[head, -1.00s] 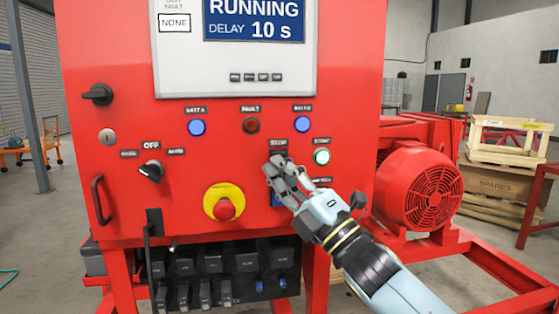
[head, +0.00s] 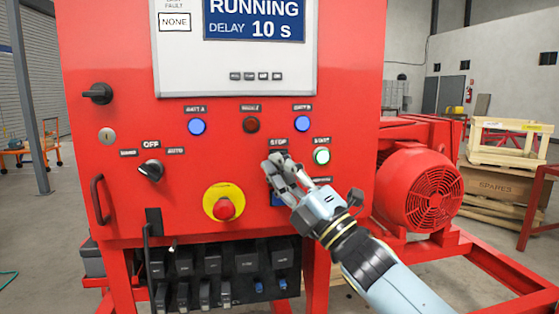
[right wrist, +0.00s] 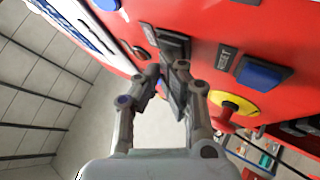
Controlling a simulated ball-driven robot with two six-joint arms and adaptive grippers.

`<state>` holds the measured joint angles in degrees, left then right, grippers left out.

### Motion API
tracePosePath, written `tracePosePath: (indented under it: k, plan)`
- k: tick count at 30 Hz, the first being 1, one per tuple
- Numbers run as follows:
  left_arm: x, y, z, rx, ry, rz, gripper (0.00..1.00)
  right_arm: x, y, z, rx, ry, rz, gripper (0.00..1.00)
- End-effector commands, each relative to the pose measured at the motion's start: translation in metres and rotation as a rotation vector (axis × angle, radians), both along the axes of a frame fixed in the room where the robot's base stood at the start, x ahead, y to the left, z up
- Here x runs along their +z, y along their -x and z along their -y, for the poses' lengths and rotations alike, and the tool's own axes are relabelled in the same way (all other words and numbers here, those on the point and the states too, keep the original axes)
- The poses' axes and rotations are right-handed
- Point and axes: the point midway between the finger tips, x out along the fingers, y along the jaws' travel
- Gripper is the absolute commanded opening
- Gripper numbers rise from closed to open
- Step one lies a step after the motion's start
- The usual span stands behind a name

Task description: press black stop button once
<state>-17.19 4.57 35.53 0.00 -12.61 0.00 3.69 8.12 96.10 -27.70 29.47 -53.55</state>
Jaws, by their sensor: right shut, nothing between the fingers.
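The red panel (head: 110,215) carries a STOP label (head: 278,144). Just below it, the fingertips of my right gripper (head: 275,161) cover the stop button in the head view. In the right wrist view, a dark square button (right wrist: 173,43), which appears to be the black stop button, shows just beyond the fingertips of my right gripper (right wrist: 165,76). The gripper is shut and empty. I cannot tell whether the tips touch the button. My left gripper is not in view.
The blue reset button (right wrist: 262,73) is nearby, partly hidden by my gripper in the head view. A red emergency knob (head: 225,209) on yellow is lower left. The screen (head: 253,20) reads RUNNING.

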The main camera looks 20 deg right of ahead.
Motion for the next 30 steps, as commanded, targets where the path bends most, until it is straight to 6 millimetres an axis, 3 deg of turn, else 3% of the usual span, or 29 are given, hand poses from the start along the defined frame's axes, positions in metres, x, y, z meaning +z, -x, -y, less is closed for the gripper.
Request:
tracePosePath:
  k: [19, 30]
  plan:
    - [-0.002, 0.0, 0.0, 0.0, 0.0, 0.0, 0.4, 0.0, -0.003, 0.001, 0.0, 0.0, -0.001, 0.0]
    - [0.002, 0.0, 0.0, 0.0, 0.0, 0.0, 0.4, 0.0, 0.012, -0.003, 0.0, 0.0, 0.0, 0.0]
